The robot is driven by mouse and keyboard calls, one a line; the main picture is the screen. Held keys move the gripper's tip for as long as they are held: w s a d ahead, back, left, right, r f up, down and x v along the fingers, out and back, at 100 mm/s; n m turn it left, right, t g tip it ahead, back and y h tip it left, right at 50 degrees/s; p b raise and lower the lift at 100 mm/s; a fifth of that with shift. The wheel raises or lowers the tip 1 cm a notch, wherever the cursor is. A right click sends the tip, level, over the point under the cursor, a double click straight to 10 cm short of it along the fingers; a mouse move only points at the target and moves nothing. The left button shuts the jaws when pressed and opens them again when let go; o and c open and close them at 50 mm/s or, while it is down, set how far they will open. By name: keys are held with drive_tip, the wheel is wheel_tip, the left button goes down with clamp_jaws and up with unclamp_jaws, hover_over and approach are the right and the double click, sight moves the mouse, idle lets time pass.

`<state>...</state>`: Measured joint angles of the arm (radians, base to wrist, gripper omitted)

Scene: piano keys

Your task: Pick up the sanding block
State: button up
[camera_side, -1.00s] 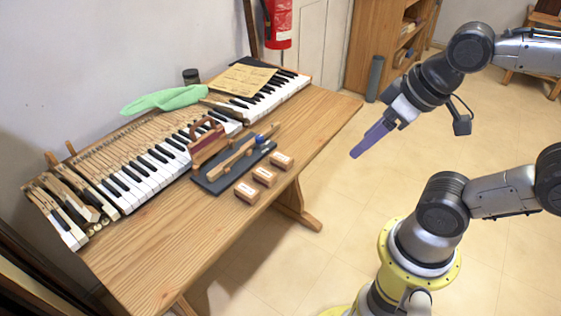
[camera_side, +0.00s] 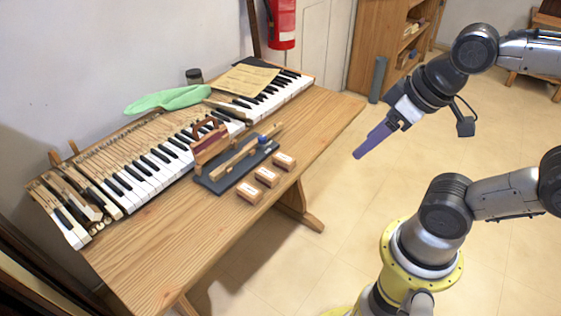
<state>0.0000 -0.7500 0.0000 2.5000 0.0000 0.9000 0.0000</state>
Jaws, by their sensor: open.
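A wooden block with an arched handle and a reddish-brown side, which looks like the sanding block (camera_side: 209,146), stands at the left edge of a dark tray (camera_side: 215,184), beside the piano keys. Whether it rests on the tray or against it is hard to tell. My gripper (camera_side: 361,153) has purple fingers and hangs in the air off the table's right side, well away from the block. It is open and holds nothing visible; its fingers overlap in this view, so the gap is not visible.
Three small labelled wooden blocks (camera_side: 267,176) line the tray's right side. A long wooden stick (camera_side: 237,159) and a blue item (camera_side: 263,140) lie on the tray. The table's front (camera_side: 200,240) is bare.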

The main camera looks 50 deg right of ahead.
idle(0.4)
drive_tip(key=o, duration=0.6)
drive_tip(key=shift+c, duration=0.2)
